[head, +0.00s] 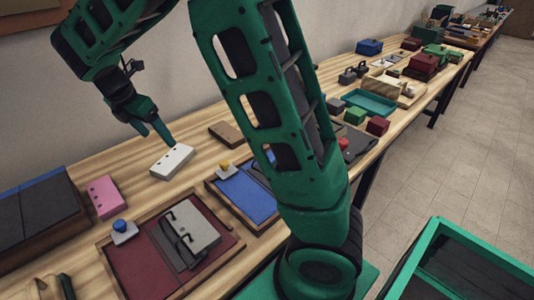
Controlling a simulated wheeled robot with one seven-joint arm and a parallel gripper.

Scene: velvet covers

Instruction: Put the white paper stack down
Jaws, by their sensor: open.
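A white block-like stack (172,161), which I take for the white paper stack, lies flat on the wooden table (140,187). It has small dark marks on its top. My gripper (160,134) is just above and behind it, pointing down, with its fingers apart. The fingertips are close to the stack's far edge. I cannot tell whether they touch it. Nothing shows between the fingers.
A pink block (103,197) lies to the left and a brown block (226,134) to the right. A maroon tray (125,268) with a grey box and a blue tray (243,192) are in front. A dark case (40,210) stands at far left. Bare wood surrounds the white stack.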

